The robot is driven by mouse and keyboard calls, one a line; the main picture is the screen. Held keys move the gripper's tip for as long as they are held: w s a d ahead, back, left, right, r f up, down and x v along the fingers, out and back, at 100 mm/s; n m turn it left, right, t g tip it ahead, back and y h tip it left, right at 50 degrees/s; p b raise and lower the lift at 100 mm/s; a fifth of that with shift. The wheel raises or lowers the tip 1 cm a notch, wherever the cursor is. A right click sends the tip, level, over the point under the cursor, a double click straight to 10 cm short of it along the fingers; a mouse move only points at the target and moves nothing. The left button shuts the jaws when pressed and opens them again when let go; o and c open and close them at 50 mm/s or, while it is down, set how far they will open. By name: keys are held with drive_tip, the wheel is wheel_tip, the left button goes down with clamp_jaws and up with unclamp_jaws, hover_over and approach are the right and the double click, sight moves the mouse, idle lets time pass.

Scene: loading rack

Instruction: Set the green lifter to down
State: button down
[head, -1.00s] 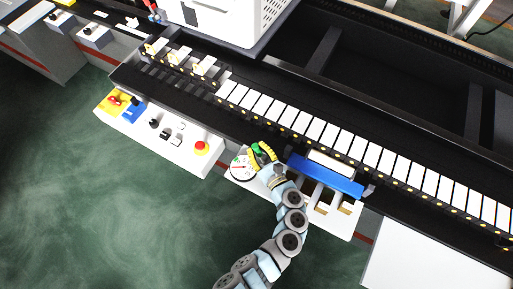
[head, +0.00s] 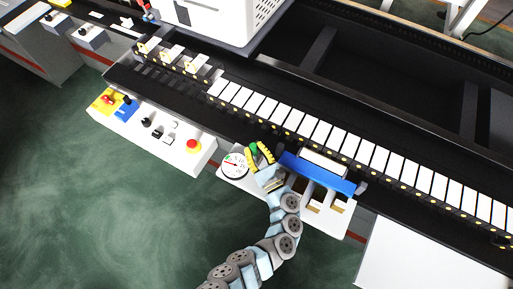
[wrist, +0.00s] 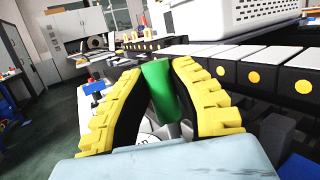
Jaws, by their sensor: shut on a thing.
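The green lifter (wrist: 160,88) is a green cylindrical handle on a grey stem. It stands between the two yellow fingers of my gripper (wrist: 158,95) in the wrist view, and the fingers close in on it near its top. In the head view the green lifter (head: 253,148) shows as a small green spot at the yellow fingers of my gripper (head: 260,155), just right of a round white dial. My gripper is shut on the lifter. The lower stem is partly hidden by the gripper body.
The round dial (head: 235,165) lies close left of the gripper. A blue bar (head: 318,174) lies close on the right. A white control box (head: 152,132) with a red button (head: 194,145) stands further left. The slatted conveyor (head: 330,135) runs behind. Green floor is open in front.

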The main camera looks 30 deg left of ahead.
drive_tip(key=c, duration=0.9)
unclamp_jaws()
drive_tip(key=shift+d, duration=0.1)
drive_tip(key=shift+s+d+f, duration=0.15)
drive_tip(key=shift+s+d, duration=0.05)
drive_tip(key=shift+d, duration=0.3)
drive_tip(key=r+v, duration=0.1)
drive_tip(key=v, duration=0.6)
drive_tip(key=r+v, duration=0.1)
drive_tip(key=v, duration=0.3)
drive_tip(key=shift+s+d+r, duration=0.25)
drive_tip(key=shift+s+d, duration=0.1)
drive_tip(key=shift+d, duration=0.2)
